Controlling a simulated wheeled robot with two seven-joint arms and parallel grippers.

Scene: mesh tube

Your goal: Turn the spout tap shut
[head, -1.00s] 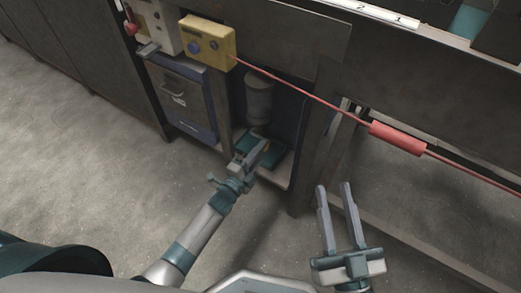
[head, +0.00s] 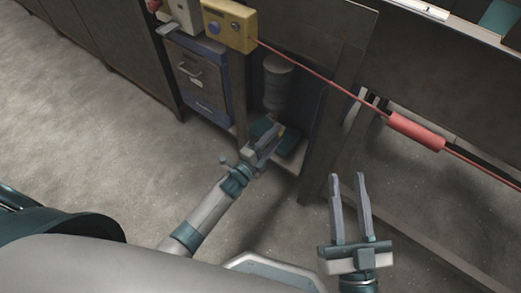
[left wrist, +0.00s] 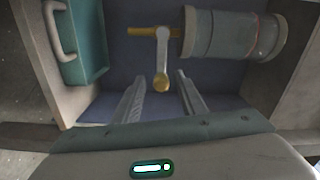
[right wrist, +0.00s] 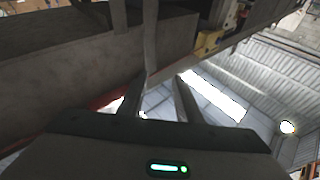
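The spout tap shows in the left wrist view as a brass spout (left wrist: 143,31) on a grey tank (left wrist: 215,35), with a pale metal lever (left wrist: 162,50) ending in a round brass knob (left wrist: 161,82). The tank also shows in the head view (head: 277,82), standing inside an open cabinet bay. My left gripper (head: 272,138) is at this bay, below the tank. In the left wrist view its fingers (left wrist: 158,92) are open, with the knob in line with the gap between them. I see no contact. My right gripper (head: 347,182) is open and empty in front of the bench.
A teal drawer or box (left wrist: 85,45) with a handle is beside the tap. A yellow box (head: 229,25) with a blue button is above, and a red cable with a red cylinder (head: 417,131) crosses the bench front. The floor (head: 100,130) at left is clear.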

